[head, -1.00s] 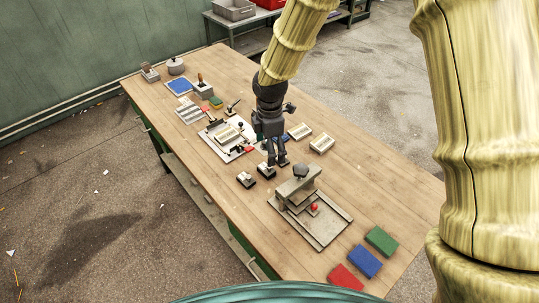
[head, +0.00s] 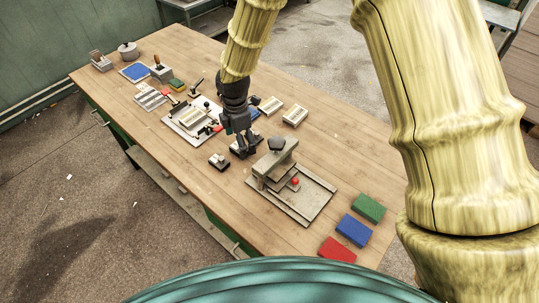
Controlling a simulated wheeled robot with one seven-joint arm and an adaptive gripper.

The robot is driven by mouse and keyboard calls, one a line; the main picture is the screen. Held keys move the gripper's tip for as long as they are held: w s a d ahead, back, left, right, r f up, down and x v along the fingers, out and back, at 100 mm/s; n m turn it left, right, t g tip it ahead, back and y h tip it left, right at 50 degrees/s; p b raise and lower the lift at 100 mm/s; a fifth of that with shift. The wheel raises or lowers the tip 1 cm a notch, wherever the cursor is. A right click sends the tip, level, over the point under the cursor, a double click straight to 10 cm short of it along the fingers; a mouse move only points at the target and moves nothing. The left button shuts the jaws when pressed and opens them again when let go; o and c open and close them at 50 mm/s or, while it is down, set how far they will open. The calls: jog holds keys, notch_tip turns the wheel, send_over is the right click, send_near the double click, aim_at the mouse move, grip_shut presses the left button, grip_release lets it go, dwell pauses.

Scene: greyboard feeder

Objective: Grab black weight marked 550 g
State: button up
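My gripper (head: 246,150) is dark grey and points down over the middle of the table, with its two fingers apart. One small black-based block with a pale top (head: 236,147) is at its fingertips and partly hidden by them. I cannot tell whether the fingers touch it. A second small black-based block with a pale top (head: 219,161) stands just left of it, clear of the gripper. No marking is readable on either block, so I cannot tell which, if either, is the 550 g weight.
A grey fixture with a black knob (head: 277,145) stands on a tray (head: 310,213) close right of my gripper. Green (head: 368,208), blue (head: 353,231) and red (head: 337,250) pads lie at the near end. A pale board (head: 185,131) with parts lies left behind.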

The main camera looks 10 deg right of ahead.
aim_at(245, 163)
jog(key=shift+w+d+f, duration=0.1)
jog(key=shift+w+f, duration=0.1)
jog(key=shift+f, duration=0.75)
jog(key=shift+s+d+f, duration=0.1)
jog(key=shift+s+f, duration=0.05)
jog(key=shift+f, duration=0.05)
jog(key=shift+s+f+p, duration=0.1)
jog(key=shift+f+p, duration=1.35)
jog(key=shift+f, duration=0.9)
jog(key=shift+s+f, duration=0.1)
jog(key=shift+f, duration=0.25)
jog(key=shift+o, duration=0.5)
jog(key=shift+s, duration=0.15)
jog(key=c, duration=1)
jog(key=shift+s+f, duration=0.15)
jog(key=shift+f, duration=0.05)
grip_shut()
